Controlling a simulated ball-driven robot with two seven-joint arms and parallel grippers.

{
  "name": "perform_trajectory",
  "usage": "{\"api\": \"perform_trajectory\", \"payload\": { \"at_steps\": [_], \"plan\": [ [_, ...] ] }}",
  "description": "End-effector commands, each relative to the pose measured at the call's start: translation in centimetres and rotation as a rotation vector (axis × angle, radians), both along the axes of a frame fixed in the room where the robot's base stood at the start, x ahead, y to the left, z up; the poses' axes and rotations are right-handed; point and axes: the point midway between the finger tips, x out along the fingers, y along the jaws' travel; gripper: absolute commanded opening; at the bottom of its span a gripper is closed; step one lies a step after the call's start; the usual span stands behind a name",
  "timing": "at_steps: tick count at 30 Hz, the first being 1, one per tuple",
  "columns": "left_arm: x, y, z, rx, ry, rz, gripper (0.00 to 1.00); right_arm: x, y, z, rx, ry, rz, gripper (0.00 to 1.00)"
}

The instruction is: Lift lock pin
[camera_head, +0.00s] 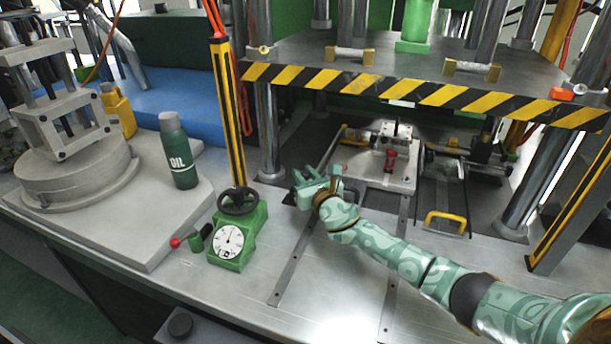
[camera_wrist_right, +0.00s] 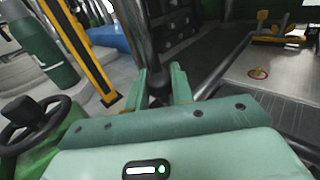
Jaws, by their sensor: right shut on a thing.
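My right gripper (camera_head: 299,182) reaches in from the right over the metal table, just in front of the press's left post. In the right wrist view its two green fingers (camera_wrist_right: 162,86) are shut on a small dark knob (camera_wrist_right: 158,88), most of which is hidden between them. The knob looks like the top of the lock pin, but I cannot be sure, and whether it is lifted does not show. My left gripper is not in view.
A grey mold plate (camera_head: 366,178) with a red piece (camera_head: 389,160) lies under the press, right of the gripper. The striped press platen (camera_head: 420,92) hangs above. A green gauge box with handwheel (camera_head: 240,239) and an oil bottle (camera_head: 178,152) stand left.

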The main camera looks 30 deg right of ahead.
Motion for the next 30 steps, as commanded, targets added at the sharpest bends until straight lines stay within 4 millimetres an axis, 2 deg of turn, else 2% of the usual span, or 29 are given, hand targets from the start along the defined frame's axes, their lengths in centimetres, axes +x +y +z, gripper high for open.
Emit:
{"api": "perform_trajectory", "payload": {
  "at_steps": [1,2,11,14,17,24,30],
  "plan": [
    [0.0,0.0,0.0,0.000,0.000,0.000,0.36,0.1,-0.1,0.6,-0.001,-0.011,-0.002,0.00],
    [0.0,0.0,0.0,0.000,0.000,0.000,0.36,0.2,-0.1,0.6,-0.001,-0.011,-0.002,0.31],
    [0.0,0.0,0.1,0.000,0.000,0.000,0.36,0.0,-0.1,0.4,-0.001,-0.007,-0.002,0.31],
    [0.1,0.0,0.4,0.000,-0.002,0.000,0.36,-0.8,0.0,0.5,-0.001,-0.007,-0.001,0.31],
    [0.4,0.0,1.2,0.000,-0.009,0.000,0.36,-2.6,0.1,0.6,-0.001,-0.006,0.000,0.31],
    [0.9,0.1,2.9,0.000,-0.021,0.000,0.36,-9.2,0.4,0.6,-0.002,-0.006,-0.001,0.31],
    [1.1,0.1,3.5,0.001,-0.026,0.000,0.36,-13.8,0.7,0.5,-0.002,-0.007,-0.001,0.31]
  ]
}}
